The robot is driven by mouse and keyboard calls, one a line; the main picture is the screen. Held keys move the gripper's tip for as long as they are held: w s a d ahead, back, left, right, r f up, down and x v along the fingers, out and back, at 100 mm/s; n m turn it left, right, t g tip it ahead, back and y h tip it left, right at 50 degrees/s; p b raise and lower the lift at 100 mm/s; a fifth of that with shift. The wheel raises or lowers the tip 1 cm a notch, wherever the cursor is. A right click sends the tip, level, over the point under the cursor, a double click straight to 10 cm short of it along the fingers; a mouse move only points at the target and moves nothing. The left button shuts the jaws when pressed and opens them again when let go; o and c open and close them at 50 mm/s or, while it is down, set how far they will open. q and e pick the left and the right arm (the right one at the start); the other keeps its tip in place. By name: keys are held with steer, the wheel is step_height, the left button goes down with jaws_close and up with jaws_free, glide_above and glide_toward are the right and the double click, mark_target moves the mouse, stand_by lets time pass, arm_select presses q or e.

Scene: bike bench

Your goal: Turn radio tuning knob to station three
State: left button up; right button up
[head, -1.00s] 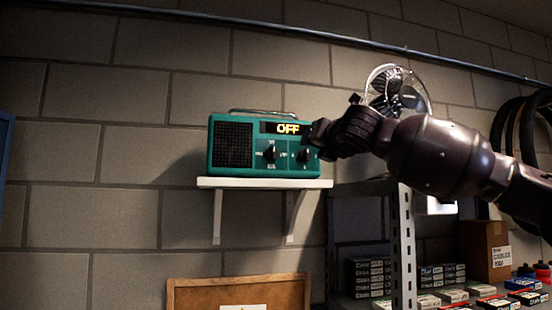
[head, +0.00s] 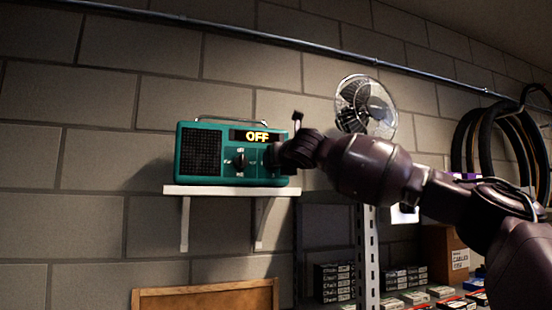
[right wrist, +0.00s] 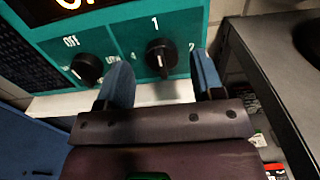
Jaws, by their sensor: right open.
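A green radio (head: 215,155) stands on a white wall shelf (head: 180,190), its display (head: 257,136) reading OFF. In the right wrist view the black tuning knob (right wrist: 160,57) has 1 above it, with 2 and 4 at its sides. Another black knob (right wrist: 87,68), labelled OFF, is left of it; it also shows in the head view (head: 238,161). My right gripper (right wrist: 162,62) is open, its two blue fingers on either side of the tuning knob in the picture; I cannot tell whether they touch it. In the head view my right gripper hides the tuning knob. My left gripper is not in view.
A metal fan (head: 365,105) stands behind my right arm. A grey metal rack (head: 367,255) holds small boxes (head: 335,280) and a cardboard carton (head: 442,250) at lower right. A wooden-framed board (head: 205,298) is below the shelf. Tires (head: 500,145) hang at right.

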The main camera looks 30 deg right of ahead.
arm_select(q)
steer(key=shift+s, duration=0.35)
arm_select(e)
steer(key=shift+x, duration=1.05)
steer(key=shift+c, duration=0.2)
steer(key=c, duration=0.8)
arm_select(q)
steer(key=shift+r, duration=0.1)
